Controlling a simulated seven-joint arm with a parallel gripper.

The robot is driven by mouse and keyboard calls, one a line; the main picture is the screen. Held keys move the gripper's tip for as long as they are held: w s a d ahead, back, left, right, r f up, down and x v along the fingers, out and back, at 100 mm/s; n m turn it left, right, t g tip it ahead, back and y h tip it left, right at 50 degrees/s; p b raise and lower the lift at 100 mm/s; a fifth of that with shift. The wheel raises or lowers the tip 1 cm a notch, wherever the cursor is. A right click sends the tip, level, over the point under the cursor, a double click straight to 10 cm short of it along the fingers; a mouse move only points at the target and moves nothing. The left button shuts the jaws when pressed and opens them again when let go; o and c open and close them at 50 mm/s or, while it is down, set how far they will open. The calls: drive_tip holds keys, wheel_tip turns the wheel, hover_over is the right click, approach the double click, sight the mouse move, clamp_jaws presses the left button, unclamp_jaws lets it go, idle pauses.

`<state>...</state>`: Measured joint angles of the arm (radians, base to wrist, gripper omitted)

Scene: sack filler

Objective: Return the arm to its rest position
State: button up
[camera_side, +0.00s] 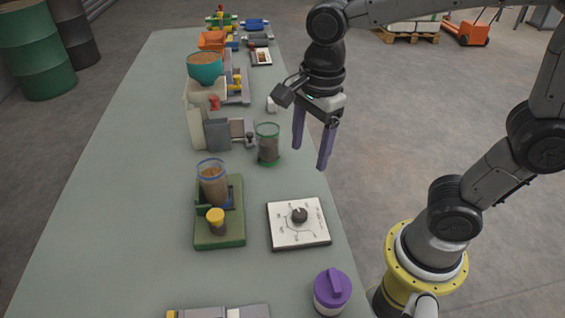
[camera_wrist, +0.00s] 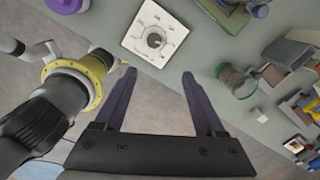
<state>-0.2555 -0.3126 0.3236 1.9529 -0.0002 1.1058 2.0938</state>
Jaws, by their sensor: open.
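My gripper (camera_side: 310,150) hangs at the right edge of the long table (camera_side: 130,165), fingers pointing down, open and empty. In the wrist view my gripper (camera_wrist: 158,75) shows two dark purple fingers spread apart with nothing between them. The arm is bent, with the gripper raised above the level of the table top. Nothing touches the fingers in either view.
Near the gripper are a green-rimmed glass (camera_side: 268,145), a white dial plate (camera_side: 298,232) and a purple-lidded jar (camera_side: 332,290). A green stand (camera_side: 222,228) holds a blue-rimmed jar (camera_side: 212,183). The table's left side is bare; open floor lies right.

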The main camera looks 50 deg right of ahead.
drive_tip(key=s+d+n+t, duration=0.2)
drive_tip(key=s+d+n, duration=0.1)
drive_tip(key=n, duration=0.7)
drive_tip(key=s+d+r+n+t, duration=0.1)
drive_tip(key=s+d+n+t, duration=0.1)
drive_tip(key=s+n, duration=0.4)
drive_tip(key=d+n, duration=0.1)
drive_tip(key=n, duration=0.4)
drive_tip(key=shift+s+d+r+t, duration=0.3)
drive_tip(key=shift+d+t, duration=0.1)
